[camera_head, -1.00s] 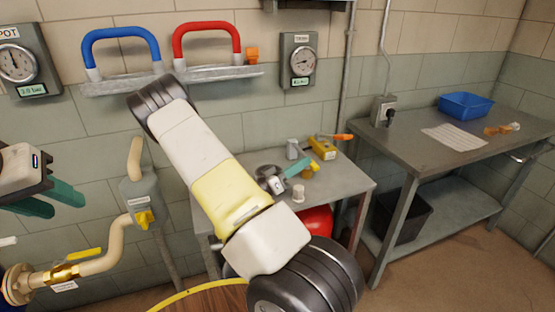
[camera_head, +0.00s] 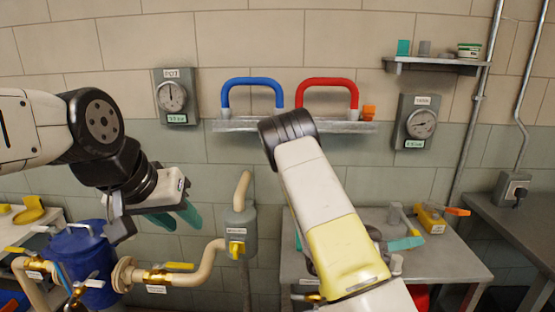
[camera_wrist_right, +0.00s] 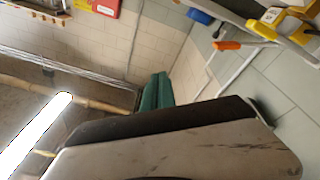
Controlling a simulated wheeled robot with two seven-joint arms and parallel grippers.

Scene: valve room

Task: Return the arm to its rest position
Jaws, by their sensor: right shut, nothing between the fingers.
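My left arm comes in from the left in the head view. Its gripper (camera_head: 175,217) points down and right, with two teal fingers a little apart and nothing between them. It hangs in front of the wall, above the pipes. My right arm (camera_head: 330,215) rises from the lower right, bent at a dark joint in front of the red handle's shelf.
A blue handle (camera_head: 252,82) and a red handle (camera_head: 327,82) stand on a wall shelf. Gauges (camera_head: 172,97) hang beside them. A grey table (camera_head: 450,262) holds tools, including a yellow one (camera_head: 430,220). A blue vessel (camera_head: 75,255) and valve pipes (camera_head: 205,262) stand lower left.

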